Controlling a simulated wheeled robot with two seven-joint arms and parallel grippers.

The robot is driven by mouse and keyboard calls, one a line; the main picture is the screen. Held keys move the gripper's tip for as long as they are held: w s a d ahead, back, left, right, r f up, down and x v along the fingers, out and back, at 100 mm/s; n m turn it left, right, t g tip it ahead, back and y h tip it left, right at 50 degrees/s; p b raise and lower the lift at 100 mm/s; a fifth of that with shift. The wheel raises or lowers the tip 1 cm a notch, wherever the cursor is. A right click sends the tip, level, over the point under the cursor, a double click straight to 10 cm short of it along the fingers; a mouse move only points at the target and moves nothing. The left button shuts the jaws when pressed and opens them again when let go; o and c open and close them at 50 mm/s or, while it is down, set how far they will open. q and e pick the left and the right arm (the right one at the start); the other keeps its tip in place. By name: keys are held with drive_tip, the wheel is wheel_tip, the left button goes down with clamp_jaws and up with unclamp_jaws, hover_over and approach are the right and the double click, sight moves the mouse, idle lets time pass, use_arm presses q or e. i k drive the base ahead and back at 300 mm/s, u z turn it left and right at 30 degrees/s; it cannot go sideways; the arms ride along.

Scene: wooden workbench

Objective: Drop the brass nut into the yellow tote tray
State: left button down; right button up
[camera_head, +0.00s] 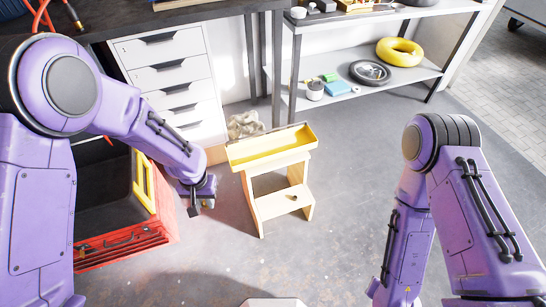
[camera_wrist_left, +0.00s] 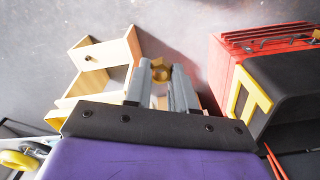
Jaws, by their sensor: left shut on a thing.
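The yellow tote tray (camera_head: 270,150) sits on top of a small wooden step stool (camera_head: 262,208) in the middle of the head view. My left gripper (camera_head: 194,208) hangs to the left of the stool, apart from the tray and lower than it. In the left wrist view my left gripper (camera_wrist_left: 163,78) is shut on the brass nut (camera_wrist_left: 160,72), a round brass-coloured piece between the fingertips. The nut is too small to make out in the head view. My right arm shows at the right, but its gripper is out of view.
A red toolbox (camera_head: 125,238) with a yellow handle (camera_head: 144,182) stands left of my left gripper. White drawers (camera_head: 170,75) and a metal shelf (camera_head: 410,78) stand behind. The floor right of the stool is clear.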

sight(268, 149)
drive_tip(key=k, duration=0.2)
drive_tip(key=z, duration=1.45)
drive_tip(key=i, duration=3)
drive_tip(key=u, duration=3.1)
drive_tip(key=i, duration=0.5)
drive_tip(key=u, duration=0.05)
